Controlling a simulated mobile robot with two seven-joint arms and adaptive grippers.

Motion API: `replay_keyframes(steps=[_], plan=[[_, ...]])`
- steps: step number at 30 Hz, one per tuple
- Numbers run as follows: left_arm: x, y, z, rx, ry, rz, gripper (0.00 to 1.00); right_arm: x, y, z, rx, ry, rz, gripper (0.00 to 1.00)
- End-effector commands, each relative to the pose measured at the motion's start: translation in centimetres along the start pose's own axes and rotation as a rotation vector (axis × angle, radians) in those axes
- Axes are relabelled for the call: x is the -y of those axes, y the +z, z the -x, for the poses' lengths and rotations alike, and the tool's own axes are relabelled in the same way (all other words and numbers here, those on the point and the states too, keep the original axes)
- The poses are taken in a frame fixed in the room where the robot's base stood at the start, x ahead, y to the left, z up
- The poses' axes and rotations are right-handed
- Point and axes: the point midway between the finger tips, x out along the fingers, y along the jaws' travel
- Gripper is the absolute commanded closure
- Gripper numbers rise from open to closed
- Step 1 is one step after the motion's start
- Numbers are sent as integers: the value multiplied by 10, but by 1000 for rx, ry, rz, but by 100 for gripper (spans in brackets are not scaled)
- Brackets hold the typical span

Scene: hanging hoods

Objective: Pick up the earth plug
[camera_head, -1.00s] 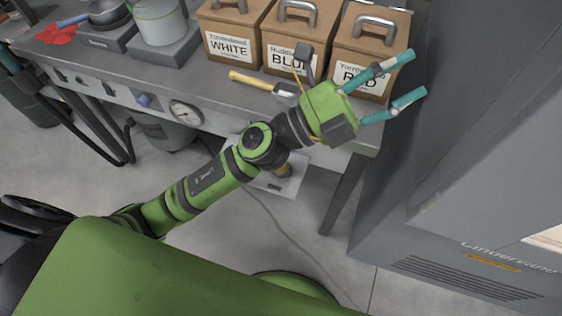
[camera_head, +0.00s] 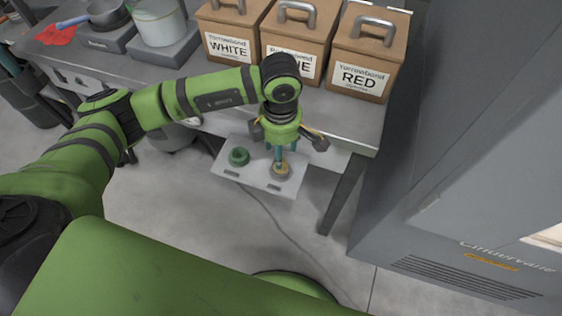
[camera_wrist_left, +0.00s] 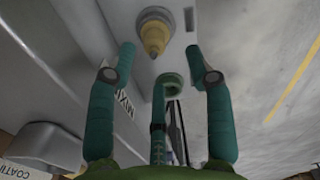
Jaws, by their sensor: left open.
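A yellow and brown plug-like piece with a grey base, which I take to be the earth plug (camera_head: 281,172), stands on a light grey shelf plate (camera_head: 232,177) below the bench edge. It also shows in the left wrist view (camera_wrist_left: 153,36), beyond the fingertips. A green ring (camera_head: 238,157) with a dark hole sits beside it on the same plate. My left gripper (camera_head: 281,155) points down over the plug and partly covers it. In the wrist view its teal fingers (camera_wrist_left: 160,62) are spread, with nothing between them. Contact with the plug cannot be told. My right gripper is not in view.
The grey bench (camera_head: 345,122) carries brown boxes labelled WHITE, a partly hidden one, and RED (camera_head: 367,50). A pot (camera_head: 160,22) stands at the back left. A bench leg (camera_head: 341,195) and a grey cabinet (camera_head: 450,130) are to the right.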

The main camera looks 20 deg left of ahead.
Motion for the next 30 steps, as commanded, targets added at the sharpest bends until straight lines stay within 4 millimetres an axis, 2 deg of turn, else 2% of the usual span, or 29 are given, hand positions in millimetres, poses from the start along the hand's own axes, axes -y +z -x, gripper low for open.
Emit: replay_keyframes(steps=[10, 19, 20, 21, 23, 24, 30], plan=[[-6, 0, -47, 4, -5, 1, 48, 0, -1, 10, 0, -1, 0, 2], [-6, 1, -54, 6, -1, -1, 48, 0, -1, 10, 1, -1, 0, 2], [-6, 1, -54, 6, -1, -1, 52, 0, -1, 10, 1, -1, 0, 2], [-6, 1, -54, 6, -1, -1, 68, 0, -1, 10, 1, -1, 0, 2], [-6, 1, -53, 6, -1, -1, 92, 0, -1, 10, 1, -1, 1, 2], [-6, 1, -53, 6, -1, -1, 100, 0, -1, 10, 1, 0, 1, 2], [-6, 1, -53, 6, -1, 0, 100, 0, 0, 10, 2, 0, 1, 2]])
